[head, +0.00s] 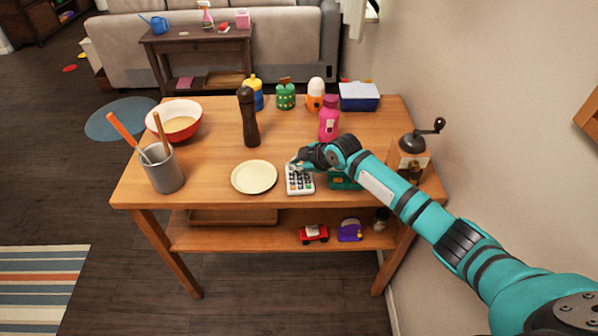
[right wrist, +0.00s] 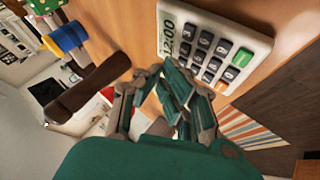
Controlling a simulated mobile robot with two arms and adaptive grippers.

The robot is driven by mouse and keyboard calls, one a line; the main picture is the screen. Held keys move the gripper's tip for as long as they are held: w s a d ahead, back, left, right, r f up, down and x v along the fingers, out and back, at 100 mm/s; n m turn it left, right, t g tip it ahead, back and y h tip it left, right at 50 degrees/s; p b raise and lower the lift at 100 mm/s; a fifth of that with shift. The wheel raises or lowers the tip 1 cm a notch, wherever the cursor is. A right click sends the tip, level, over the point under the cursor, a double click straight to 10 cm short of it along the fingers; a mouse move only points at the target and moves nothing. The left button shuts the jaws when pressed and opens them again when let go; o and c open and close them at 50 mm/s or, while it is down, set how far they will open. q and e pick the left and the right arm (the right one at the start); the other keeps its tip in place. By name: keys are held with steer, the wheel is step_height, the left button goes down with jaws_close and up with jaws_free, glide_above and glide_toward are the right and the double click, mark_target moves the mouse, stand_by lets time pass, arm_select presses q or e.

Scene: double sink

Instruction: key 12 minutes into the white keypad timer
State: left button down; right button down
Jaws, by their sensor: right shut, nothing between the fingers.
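The white keypad timer (head: 299,184) lies on the wooden table near its front edge, just right of the cream plate (head: 254,177). In the right wrist view the timer (right wrist: 247,38) has rows of dark keys, a green key (right wrist: 243,57) and an orange key (right wrist: 221,87). Its display (right wrist: 183,38), turned sideways, appears to read 12:00. My right gripper (head: 297,163) is shut and empty at the far edge of the timer. In the right wrist view the fingers (right wrist: 158,76) appear beside the timer; contact cannot be told. My left gripper is out of view.
A teal box (head: 343,182) sits under my right arm. A coffee grinder (head: 411,158) stands at right, a dark pepper mill (head: 248,120) and pink bottle (head: 328,120) behind. A red bowl (head: 174,122) and utensil crock (head: 163,172) stand at left.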

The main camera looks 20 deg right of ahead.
mark_target(297, 174)
steer(key=shift+r+p, duration=1.8)
steer(key=shift+r, duration=0.6)
steer(key=shift+f, duration=0.1)
